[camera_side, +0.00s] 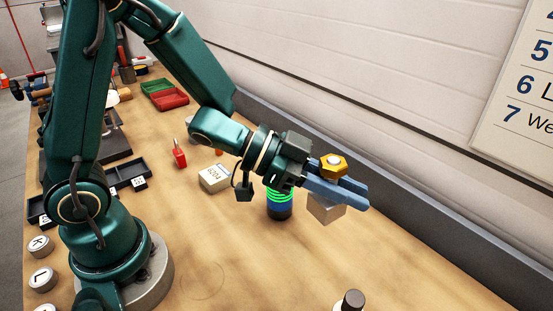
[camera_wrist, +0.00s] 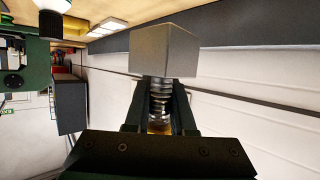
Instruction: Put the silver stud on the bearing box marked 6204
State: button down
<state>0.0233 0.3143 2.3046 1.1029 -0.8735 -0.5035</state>
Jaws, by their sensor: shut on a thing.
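My gripper (camera_side: 338,188) is level, with its blue fingers shut on the silver stud (camera_wrist: 160,98), a threaded shank seen between the fingers in the wrist view. A brass hex piece (camera_side: 333,168) with a pale round top sits above the fingers. A grey block (camera_side: 326,210) shows below them; in the wrist view the grey block (camera_wrist: 164,50) appears joined to the shank's end. The bearing box marked 6204 (camera_side: 214,179) is a pale box lying flat on the bench, left of my gripper and apart from it. Its top looks clear.
A dark cylinder with a green coil (camera_side: 279,203) stands between the box and my fingers. A red object (camera_side: 179,155) stands behind the box. Black trays (camera_side: 127,174) lie left. A dark-knobbed piece (camera_side: 352,300) is at the front. A grey ledge (camera_side: 400,211) runs along the wall.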

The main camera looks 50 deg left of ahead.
jog(key=w+a+r+n+t+y, duration=0.4)
jog(key=w+a+r+n+y, duration=0.25)
jog(key=w, duration=0.25)
jog(key=w+a+n+y, duration=0.2)
jog(key=a+n+y, duration=0.65)
jog(key=a, duration=0.35)
jog(key=s+a+f+n+g+y, duration=0.3)
jog(key=s+a+n+g+y, duration=0.35)
jog(key=a, duration=0.45)
jog(key=n+g+y, duration=0.2)
jog(key=n+g, duration=0.4)
send_over(216, 178)
jog(key=w+a, duration=0.1)
jog(key=a, duration=0.3)
notch_tip(216, 178, down, 3)
jog(key=shift+s+a+f, duration=0.1)
jog(key=shift+f, duration=1.95)
jog(key=shift+s+a+f, duration=0.1)
jog(key=shift+f, duration=1.95)
jog(key=shift+f, duration=0.15)
jog(key=c, duration=0.8)
grip_release()
